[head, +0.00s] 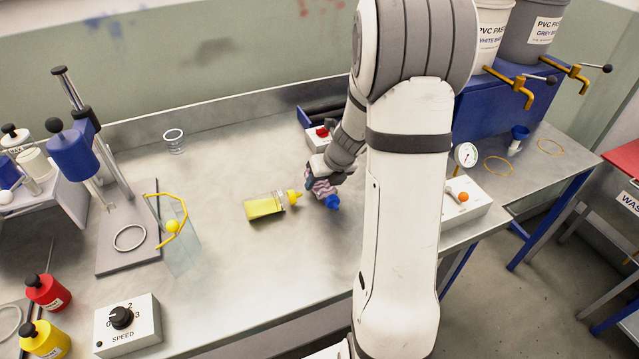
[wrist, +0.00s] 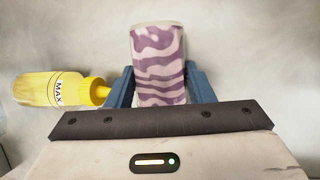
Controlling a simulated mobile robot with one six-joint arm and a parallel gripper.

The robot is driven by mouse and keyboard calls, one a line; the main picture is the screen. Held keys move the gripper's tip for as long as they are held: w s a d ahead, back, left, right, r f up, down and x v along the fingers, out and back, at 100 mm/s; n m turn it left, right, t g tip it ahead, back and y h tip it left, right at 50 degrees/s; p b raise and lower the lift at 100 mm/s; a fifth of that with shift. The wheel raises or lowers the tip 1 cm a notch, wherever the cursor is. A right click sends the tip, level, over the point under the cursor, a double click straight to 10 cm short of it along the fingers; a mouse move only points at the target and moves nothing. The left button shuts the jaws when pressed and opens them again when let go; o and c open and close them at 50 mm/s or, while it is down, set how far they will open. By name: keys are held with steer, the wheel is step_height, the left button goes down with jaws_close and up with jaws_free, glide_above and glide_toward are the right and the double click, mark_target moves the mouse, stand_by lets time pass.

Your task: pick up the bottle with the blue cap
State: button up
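The bottle with the blue cap (head: 332,202) lies on its side on the steel bench, its body wrapped in a purple and white wavy pattern. In the wrist view its patterned body (wrist: 159,60) sits between the two blue fingers of my gripper (wrist: 160,85); the cap is hidden there. My gripper (head: 318,178) is low over the bench, around the bottle. The fingers lie close along both sides of the body, but I cannot tell whether they press on it. A yellow bottle (head: 262,207) lies just to the left, its nozzle close to my left finger in the wrist view.
A red-button box (head: 318,138) stands behind my gripper. A clear panel with a yellow edge (head: 180,240) and a stand (head: 125,230) are to the left. A speed box (head: 128,325) is at front left. A gauge (head: 466,155) is right of my arm. The front middle bench is clear.

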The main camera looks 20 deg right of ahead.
steer(key=c, duration=0.4)
steer(key=shift+o, duration=0.2)
steer(key=shift+r, duration=0.1)
step_height(320, 180, up, 10)
steer(key=p, duration=0.2)
steer(key=shift+f+p, duration=0.25)
steer(key=shift+p, duration=0.1)
steer(key=shift+r+p, duration=2.25)
steer(key=shift+p, duration=0.1)
steer(key=shift+f, duration=0.1)
